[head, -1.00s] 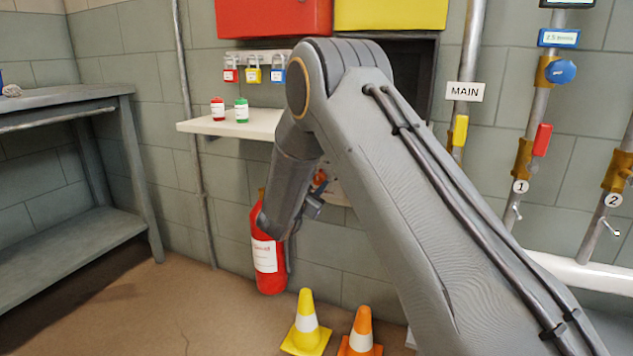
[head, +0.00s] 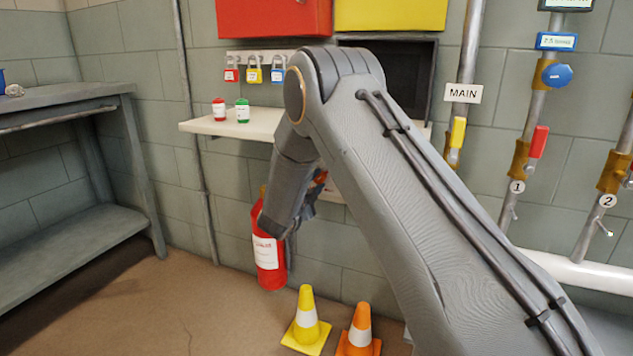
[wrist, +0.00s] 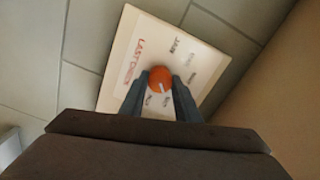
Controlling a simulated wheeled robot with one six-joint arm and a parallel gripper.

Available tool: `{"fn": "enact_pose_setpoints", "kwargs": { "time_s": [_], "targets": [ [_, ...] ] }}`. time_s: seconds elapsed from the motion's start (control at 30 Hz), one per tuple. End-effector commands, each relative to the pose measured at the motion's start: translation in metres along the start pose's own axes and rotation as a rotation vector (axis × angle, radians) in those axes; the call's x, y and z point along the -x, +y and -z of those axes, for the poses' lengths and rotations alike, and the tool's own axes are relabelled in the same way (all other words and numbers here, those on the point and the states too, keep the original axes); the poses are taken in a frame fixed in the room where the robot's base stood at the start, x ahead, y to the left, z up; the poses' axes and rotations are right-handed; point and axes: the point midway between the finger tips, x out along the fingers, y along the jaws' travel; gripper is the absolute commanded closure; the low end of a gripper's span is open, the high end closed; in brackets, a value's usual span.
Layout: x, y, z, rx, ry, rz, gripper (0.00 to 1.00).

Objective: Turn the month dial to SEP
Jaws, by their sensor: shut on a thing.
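The month dial is an orange round knob (wrist: 159,79) on a cream plate (wrist: 143,40) on the wall, in the wrist view. The plate bears red lettering that seems to read LAST CHECK, and small dark month labels around the knob. A short white mark on the knob points down and slightly right in that view. The labels are too small to read, so I cannot tell which month it marks. My gripper (wrist: 160,84) is shut on the knob, one finger on each side. In the head view my arm hides most of the plate and gripper.
A shelf (head: 190,127) with a red and a green bottle is above my wrist. A red extinguisher (head: 268,262) hangs close below it. A yellow cone (head: 307,325) and an orange cone (head: 360,333) stand on the floor. Valve pipes (head: 540,105) are at right.

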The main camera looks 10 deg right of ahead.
Motion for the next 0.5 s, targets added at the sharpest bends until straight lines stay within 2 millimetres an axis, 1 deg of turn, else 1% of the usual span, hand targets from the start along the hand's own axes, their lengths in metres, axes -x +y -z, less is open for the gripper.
{"fn": "enact_pose_setpoints", "kwargs": {
  "time_s": [0.2, 0.5],
  "targets": [
    [0.0000, 0.0008, 0.0006, -0.085, 0.002, -0.001, 0.93],
    [0.0000, 0.0011, 0.0007, -0.124, 0.003, -0.001, 0.93]
  ]
}}
